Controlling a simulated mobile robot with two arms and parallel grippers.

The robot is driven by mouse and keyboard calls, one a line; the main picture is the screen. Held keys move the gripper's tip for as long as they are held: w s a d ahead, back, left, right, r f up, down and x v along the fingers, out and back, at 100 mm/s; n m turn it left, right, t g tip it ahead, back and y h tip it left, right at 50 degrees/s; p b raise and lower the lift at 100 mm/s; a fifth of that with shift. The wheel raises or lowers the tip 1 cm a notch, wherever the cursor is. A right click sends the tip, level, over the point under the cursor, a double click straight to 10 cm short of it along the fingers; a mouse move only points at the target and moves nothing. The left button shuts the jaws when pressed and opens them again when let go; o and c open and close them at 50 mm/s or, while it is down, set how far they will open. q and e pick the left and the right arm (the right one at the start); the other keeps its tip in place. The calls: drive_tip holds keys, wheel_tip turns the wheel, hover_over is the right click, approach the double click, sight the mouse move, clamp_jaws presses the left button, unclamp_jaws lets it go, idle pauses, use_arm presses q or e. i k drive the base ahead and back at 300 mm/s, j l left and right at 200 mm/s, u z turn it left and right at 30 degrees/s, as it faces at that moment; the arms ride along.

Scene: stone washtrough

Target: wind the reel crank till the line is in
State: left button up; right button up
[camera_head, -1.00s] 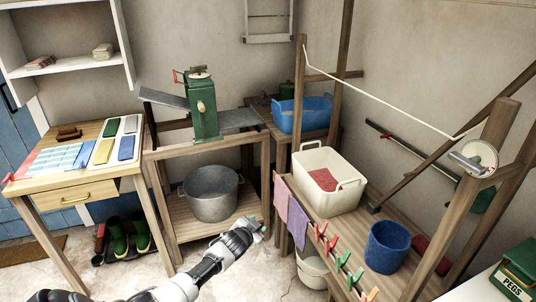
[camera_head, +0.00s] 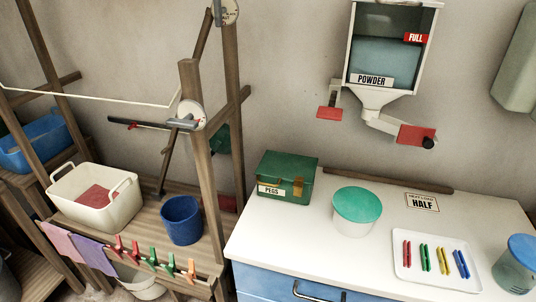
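The reel (camera_head: 193,114) is a pale round disc on the side of a wooden post (camera_head: 200,160), left of the middle in the head view. A grey crank or handle piece (camera_head: 182,124) sticks out to the left across its front. The cream line (camera_head: 90,98) runs from the left edge of the view, sags a little, and rises to the reel. Neither of my grippers shows in this view, and nothing is seen touching the reel.
A white basin (camera_head: 120,208) and blue bucket (camera_head: 181,220) stand on the wooden bench below the line. Coloured pegs (camera_head: 153,259) sit along its front rail. A white counter (camera_head: 300,235) with a green pegs box (camera_head: 286,178) fills the right, below a powder dispenser (camera_head: 385,80).

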sight(214, 149)
drive_tip(key=j+z, duration=0.7)
drive_tip(key=z, duration=0.2)
drive_tip(key=j+z, duration=0.45)
drive_tip(key=k+j+z, duration=0.1)
drive_tip(key=j+z, duration=0.15)
drive_tip(key=z, duration=0.2)
drive_tip(key=k+j+z, duration=0.15)
drive_tip(key=z, duration=0.3)
drive_tip(key=j, duration=0.1)
